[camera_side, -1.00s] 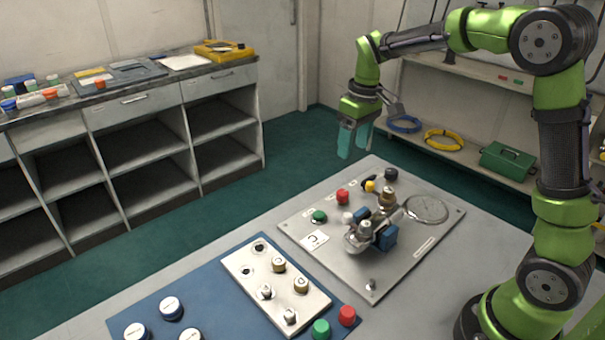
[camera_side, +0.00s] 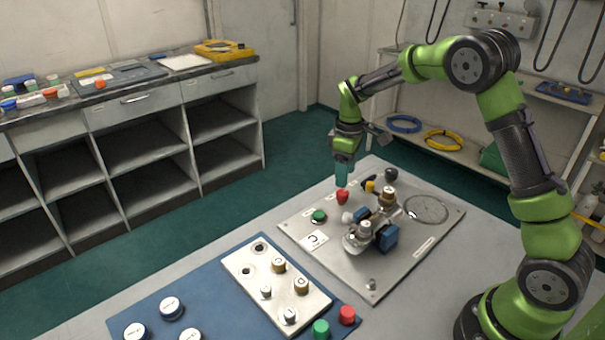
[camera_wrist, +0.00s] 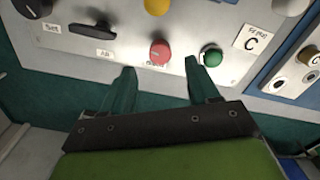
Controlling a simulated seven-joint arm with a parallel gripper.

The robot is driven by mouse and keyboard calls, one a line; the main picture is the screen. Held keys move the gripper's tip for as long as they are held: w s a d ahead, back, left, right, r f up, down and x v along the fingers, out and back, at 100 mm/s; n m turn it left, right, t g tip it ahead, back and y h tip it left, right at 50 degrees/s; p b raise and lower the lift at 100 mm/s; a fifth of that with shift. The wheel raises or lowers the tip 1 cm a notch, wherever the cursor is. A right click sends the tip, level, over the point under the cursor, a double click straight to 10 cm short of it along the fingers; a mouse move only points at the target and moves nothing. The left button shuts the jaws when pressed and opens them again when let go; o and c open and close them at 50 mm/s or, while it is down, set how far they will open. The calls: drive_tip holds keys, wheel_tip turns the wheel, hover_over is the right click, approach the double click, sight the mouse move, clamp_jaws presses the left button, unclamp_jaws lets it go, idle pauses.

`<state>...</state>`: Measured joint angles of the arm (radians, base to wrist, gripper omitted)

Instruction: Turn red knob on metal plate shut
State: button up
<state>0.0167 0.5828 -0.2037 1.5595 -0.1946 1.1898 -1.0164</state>
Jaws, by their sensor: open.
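The red knob (camera_side: 342,197) stands on the metal plate (camera_side: 318,264), near its far left edge. My gripper (camera_side: 342,176) points down just above and behind the red knob in the side view; its teal fingers overlap the knob's top there. In the wrist view the red knob (camera_wrist: 160,51) lies beyond the open fingertips (camera_wrist: 160,68), roughly between their lines, with nothing held. The green knob (camera_wrist: 210,56) is close to the right fingertip. Whether a finger touches either knob cannot be told.
A yellow knob (camera_side: 369,186), a black knob (camera_side: 391,174) and a blue-and-brass valve assembly (camera_side: 372,235) share the plate. A white panel (camera_side: 262,290) with brass and silver fittings lies on a blue mat in front. Loose red and green caps (camera_side: 321,328) stand beside it.

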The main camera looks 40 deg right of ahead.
sight(344, 192)
wheel_tip(344, 192, down, 6)
drive_tip(key=shift+r, duration=0.1)
drive_tip(key=shift+c, duration=0.4)
drive_tip(key=c, duration=1)
